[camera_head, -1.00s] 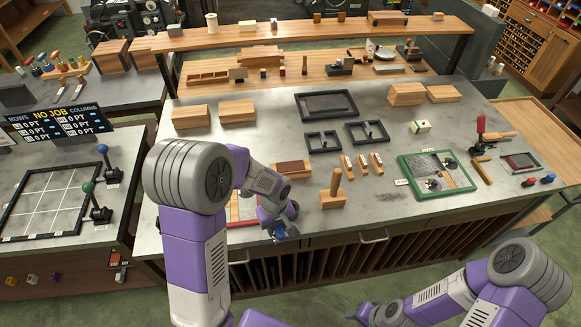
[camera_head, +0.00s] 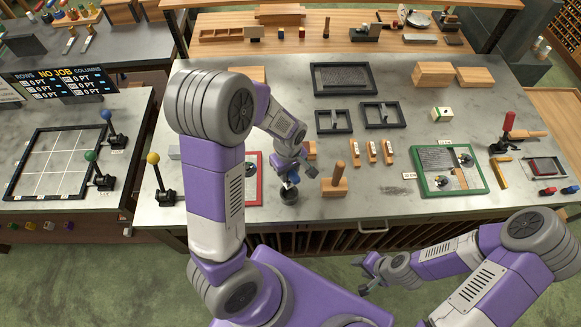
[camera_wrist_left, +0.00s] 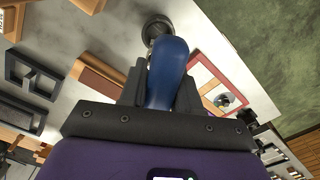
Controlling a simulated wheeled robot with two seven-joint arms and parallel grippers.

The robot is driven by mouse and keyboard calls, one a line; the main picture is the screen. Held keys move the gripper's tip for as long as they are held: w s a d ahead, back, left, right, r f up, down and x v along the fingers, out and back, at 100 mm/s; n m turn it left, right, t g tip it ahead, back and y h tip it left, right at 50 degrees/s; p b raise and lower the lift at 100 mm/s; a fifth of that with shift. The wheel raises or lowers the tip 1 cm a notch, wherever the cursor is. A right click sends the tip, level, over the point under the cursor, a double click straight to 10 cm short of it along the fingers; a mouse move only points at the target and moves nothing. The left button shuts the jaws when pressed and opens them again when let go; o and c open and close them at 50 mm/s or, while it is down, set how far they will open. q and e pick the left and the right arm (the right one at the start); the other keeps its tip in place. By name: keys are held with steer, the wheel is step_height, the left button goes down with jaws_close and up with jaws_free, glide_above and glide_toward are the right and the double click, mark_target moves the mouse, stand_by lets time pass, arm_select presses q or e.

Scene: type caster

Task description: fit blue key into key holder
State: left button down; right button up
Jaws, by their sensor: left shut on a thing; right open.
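My left gripper (camera_head: 288,168) is shut on the blue key (camera_head: 291,179), low over the front of the bench. The left wrist view shows the bulbous blue handle (camera_wrist_left: 167,72) between its dark fingers (camera_wrist_left: 160,88). A dark round piece (camera_head: 289,196), likely the key holder, is just below the key; it also shows beyond the handle in the left wrist view (camera_wrist_left: 156,28). The key's lower end is hidden, so I cannot tell whether it is in the holder. My right gripper (camera_head: 369,273) is open and empty in front of the bench.
A wooden block with an upright handle (camera_head: 335,187) stands close right of the left gripper. A red-framed tray (camera_head: 260,168) is at its left, partly behind my arm. A yellow-knobbed lever (camera_head: 154,160) stands further left. A green-framed tray (camera_head: 484,183) lies to the right.

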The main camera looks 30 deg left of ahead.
arm_select(q)
steer(key=shift+w+f, duration=0.1)
steer(key=shift+w, duration=0.05)
steer(key=shift+f, duration=0.2)
steer(key=shift+f+b, duration=2.45)
steer(key=shift+f, duration=0.25)
steer(key=shift+f+b, duration=1.8)
steer(key=shift+f, duration=0.45)
steer(key=c, duration=0.7)
jaws_free()
steer(key=shift+r, duration=0.1)
step_height(320, 180, up, 7)
steer(key=shift+r+p, duration=0.2)
steer(key=shift+p, duration=0.4)
